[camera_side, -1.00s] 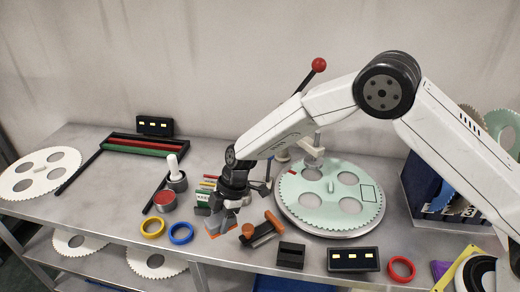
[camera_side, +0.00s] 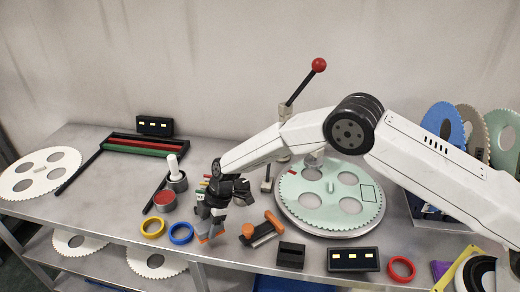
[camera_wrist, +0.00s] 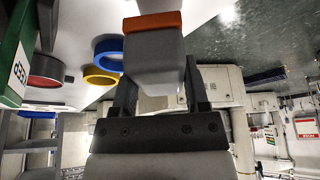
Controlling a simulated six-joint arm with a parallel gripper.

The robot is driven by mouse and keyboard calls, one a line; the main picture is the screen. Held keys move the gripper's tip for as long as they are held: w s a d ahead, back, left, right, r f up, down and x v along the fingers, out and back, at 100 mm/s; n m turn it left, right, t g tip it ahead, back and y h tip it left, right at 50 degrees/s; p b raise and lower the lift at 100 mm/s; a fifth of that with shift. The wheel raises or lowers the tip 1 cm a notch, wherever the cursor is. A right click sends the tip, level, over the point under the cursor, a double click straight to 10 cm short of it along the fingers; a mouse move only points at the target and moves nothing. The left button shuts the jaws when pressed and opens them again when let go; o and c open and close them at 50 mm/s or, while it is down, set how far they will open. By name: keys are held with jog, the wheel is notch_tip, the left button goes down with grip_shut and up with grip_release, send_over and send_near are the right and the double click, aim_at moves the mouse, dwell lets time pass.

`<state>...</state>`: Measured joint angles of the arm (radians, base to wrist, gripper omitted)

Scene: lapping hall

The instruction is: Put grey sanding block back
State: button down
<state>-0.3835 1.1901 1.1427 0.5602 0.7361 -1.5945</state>
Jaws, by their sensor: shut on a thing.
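My gripper (camera_wrist: 155,95) is shut on a grey sanding block (camera_wrist: 152,60) with an orange strip along one face. The block sits between the two dark fingers in the wrist view. In the side view my gripper (camera_side: 208,222) is low near the table's front edge, right of the blue ring. The block is mostly hidden there by the gripper; a bit of orange shows below the fingers. I cannot tell whether the block touches the table.
A blue ring (camera_side: 181,233) and yellow ring (camera_side: 153,227) lie left of my gripper. Right of it lie an orange-ended black tool (camera_side: 262,230) and a black block (camera_side: 291,255). A red tin (camera_side: 164,200) is behind the rings.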

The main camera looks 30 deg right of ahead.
jog(key=shift+w+a+f, duration=0.1)
jog(key=shift+w+f, duration=0.05)
jog(key=shift+f, duration=1.5)
jog(key=shift+f, duration=0.15)
jog(key=shift+c, duration=0.4)
grip_release()
jog(key=v, duration=1.2)
